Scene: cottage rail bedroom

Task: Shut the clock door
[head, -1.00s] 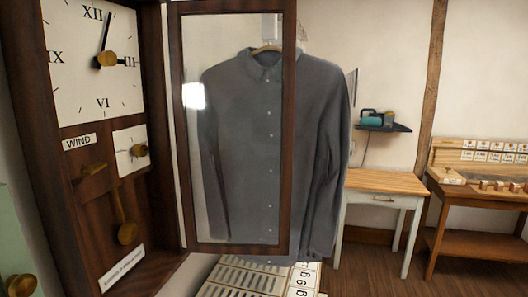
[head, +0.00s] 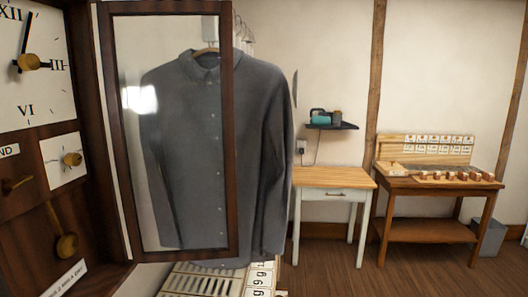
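The clock (head: 84,230) is a tall dark wooden case at the left, partly cut off by the picture edge. Its white dial (head: 35,90) with black numerals and a brass-centred hand shows, with a smaller dial and a brass pendulum below. The clock door (head: 227,150), a dark wooden frame with a glass pane, stands open, swung out to the right of the case. A grey shirt shows through the glass. Neither of my grippers is in view.
The grey shirt (head: 268,150) hangs behind the door. A small white-legged table (head: 335,178) stands beyond it, below a wall shelf (head: 332,126). A wooden bench (head: 420,186) with cards and small blocks is at the right. The wooden floor (head: 400,270) in front is clear.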

